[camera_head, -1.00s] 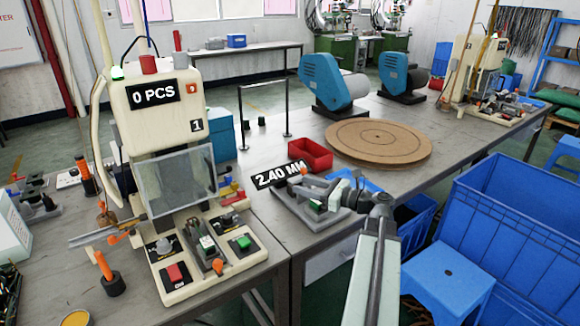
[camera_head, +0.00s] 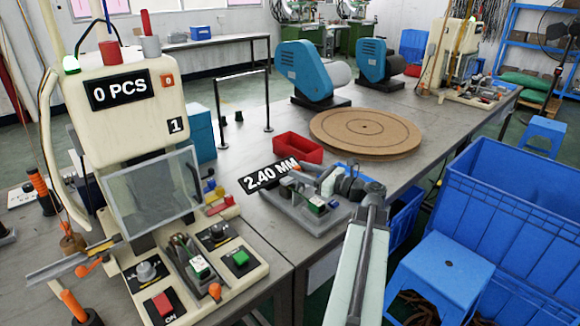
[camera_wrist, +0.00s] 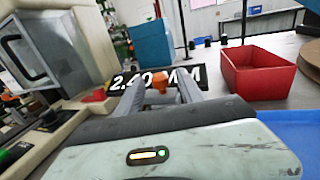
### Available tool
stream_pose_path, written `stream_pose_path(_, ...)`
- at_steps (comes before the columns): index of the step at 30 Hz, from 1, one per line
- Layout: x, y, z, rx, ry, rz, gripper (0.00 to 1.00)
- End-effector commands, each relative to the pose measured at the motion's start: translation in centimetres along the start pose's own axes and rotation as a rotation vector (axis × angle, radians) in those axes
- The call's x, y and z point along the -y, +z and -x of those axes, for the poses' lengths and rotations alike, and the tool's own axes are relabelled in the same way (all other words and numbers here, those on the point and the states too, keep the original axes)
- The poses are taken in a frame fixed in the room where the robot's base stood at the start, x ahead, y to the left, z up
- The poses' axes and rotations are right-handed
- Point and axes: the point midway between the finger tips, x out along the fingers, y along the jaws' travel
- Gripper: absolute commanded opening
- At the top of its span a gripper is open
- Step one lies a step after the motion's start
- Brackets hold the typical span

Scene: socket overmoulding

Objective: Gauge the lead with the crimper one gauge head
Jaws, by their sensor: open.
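Crimper one (camera_head: 132,115) is the cream machine at the left, with a clear guard, a "0 PCS" display and the label "1". The grey gauge head (camera_head: 325,220) sits on the table to its right. A black "2.40 MM" readout (camera_head: 270,174) shows behind it, and also in the wrist view (camera_wrist: 118,82). My gripper (camera_head: 325,180) is open at the gauge head and overlaps it in the head view; I cannot tell whether they touch. In the wrist view my gripper (camera_wrist: 160,90) has a small orange piece (camera_wrist: 159,83) between or just beyond its fingers. I cannot make out a lead.
A red bin (camera_head: 297,147) stands behind the gauge head, and a round brown board (camera_head: 366,128) lies further right. Blue crates (camera_head: 510,215) and a blue stool (camera_head: 440,270) stand on the floor at the right. The crimper's base panel (camera_head: 165,295) has several buttons and knobs.

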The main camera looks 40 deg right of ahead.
Motion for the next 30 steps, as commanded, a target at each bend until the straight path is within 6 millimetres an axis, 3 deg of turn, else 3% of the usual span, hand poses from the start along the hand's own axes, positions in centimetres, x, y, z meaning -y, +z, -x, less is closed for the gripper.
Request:
stream_pose_path(3,0.1,0.0,-2.4,0.000,0.002,0.000,0.45)
stream_pose_path(7,0.1,0.0,-4.1,0.000,0.001,0.000,0.45)
stream_pose_path(17,0.1,0.0,-4.8,0.000,-0.002,0.000,0.45)
stream_pose_path(22,0.1,0.0,-4.8,0.000,-0.003,0.000,0.03)
stream_pose_path(30,0.1,0.0,-4.7,0.000,-0.003,0.000,0.00)
